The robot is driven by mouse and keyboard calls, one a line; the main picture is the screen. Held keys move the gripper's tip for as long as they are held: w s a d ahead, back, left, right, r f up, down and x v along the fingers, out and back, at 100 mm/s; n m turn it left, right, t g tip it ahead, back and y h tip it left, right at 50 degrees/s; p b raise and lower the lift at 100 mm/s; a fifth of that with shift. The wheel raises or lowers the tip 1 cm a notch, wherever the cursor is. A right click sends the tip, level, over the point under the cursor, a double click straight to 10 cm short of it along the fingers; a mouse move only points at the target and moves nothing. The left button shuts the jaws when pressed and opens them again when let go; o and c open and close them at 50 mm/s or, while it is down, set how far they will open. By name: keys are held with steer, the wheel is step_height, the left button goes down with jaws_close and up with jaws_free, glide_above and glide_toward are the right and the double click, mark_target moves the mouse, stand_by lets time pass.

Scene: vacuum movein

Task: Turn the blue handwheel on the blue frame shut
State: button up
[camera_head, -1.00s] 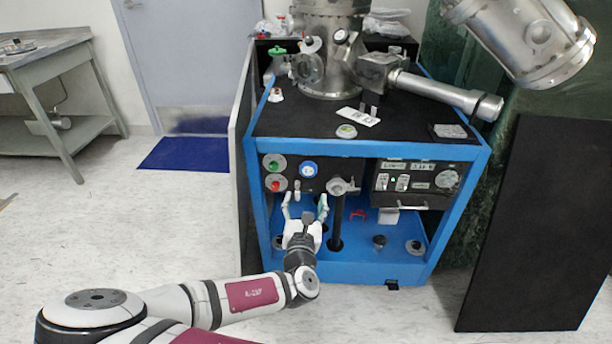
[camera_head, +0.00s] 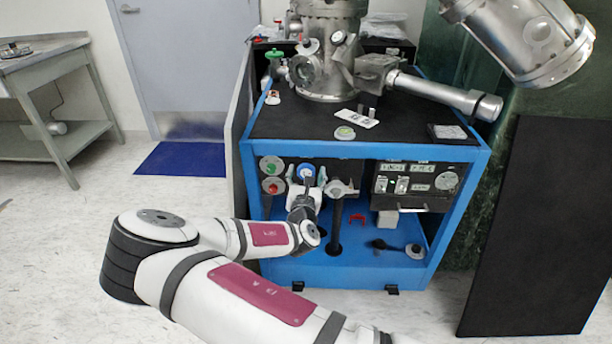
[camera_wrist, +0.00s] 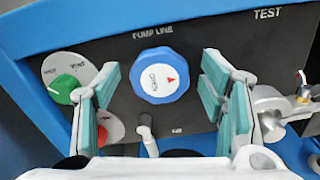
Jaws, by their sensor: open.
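The blue handwheel (camera_wrist: 160,76) is a scalloped blue knob with a white face, a red triangle and the word OPEN. It sits on the black panel under the PUMP LINE label. In the head view the handwheel (camera_head: 306,171) shows just above my gripper, on the front of the blue frame (camera_head: 365,151). My gripper (camera_wrist: 168,85) is open and empty, with teal-padded fingers on the left and right sides of the handwheel in the wrist view. In the head view my gripper (camera_head: 305,188) is partly hidden by my wrist.
A green knob (camera_wrist: 65,88) and a red knob (camera_wrist: 103,133) are left of the handwheel. A small lever (camera_wrist: 148,140) is below it. A metal valve fitting (camera_wrist: 268,108) is close on the right. A dark vertical pipe (camera_head: 336,228) stands inside the frame.

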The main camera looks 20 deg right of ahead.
steer(key=shift+c, duration=0.5)
steer(key=c, duration=1.1)
steer(key=shift+o, duration=0.2)
steer(key=shift+m, duration=0.3)
